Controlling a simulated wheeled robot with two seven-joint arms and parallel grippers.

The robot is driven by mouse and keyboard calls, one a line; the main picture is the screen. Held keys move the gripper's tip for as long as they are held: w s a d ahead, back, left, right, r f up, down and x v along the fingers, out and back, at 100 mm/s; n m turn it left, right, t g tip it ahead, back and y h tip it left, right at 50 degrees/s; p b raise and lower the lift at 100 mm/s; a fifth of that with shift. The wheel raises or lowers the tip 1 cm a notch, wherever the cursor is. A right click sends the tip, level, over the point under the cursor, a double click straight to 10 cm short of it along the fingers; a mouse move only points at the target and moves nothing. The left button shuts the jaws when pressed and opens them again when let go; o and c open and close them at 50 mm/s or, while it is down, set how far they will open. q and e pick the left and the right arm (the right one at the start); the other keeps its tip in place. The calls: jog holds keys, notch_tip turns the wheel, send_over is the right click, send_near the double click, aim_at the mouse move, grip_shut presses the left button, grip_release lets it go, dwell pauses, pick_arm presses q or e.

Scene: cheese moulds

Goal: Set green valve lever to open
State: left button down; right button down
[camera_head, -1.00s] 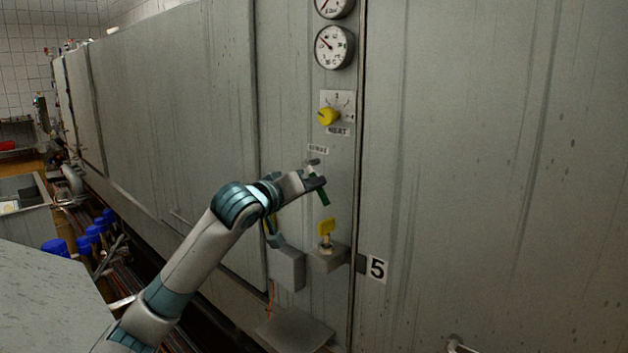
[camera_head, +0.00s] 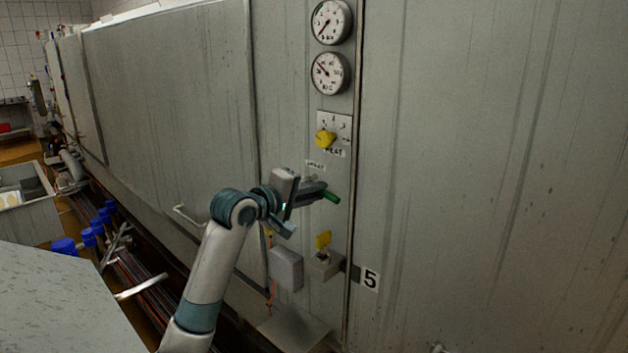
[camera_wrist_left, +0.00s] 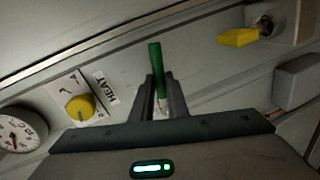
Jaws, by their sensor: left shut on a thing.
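The green valve lever (camera_head: 332,196) sticks out to the right from my left gripper (camera_head: 312,191) in the head view, pointing right and slightly down. It sits on the grey panel below a small label. In the left wrist view the green lever (camera_wrist_left: 155,70) stands between the two dark fingers of my left gripper (camera_wrist_left: 161,88), which are shut on it. The fingers hide the lever's base and pivot. My right gripper is not in view.
A yellow knob (camera_head: 325,139) marked HEAT and two round gauges (camera_head: 330,73) are above the lever. A yellow handle (camera_head: 323,239) on a grey box is below it. A grey box (camera_head: 286,268) is at lower left. The panel to the right is mostly clear.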

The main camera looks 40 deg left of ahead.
pick_arm(q)
jog(key=shift+r+n+h+p, duration=0.4)
jog(key=shift+n+p, duration=0.3)
jog(key=shift+p, duration=0.35)
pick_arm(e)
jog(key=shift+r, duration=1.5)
pick_arm(q)
jog(key=c, duration=1.7)
grip_release()
jog(key=shift+c, duration=0.2)
jog(key=shift+s, duration=0.1)
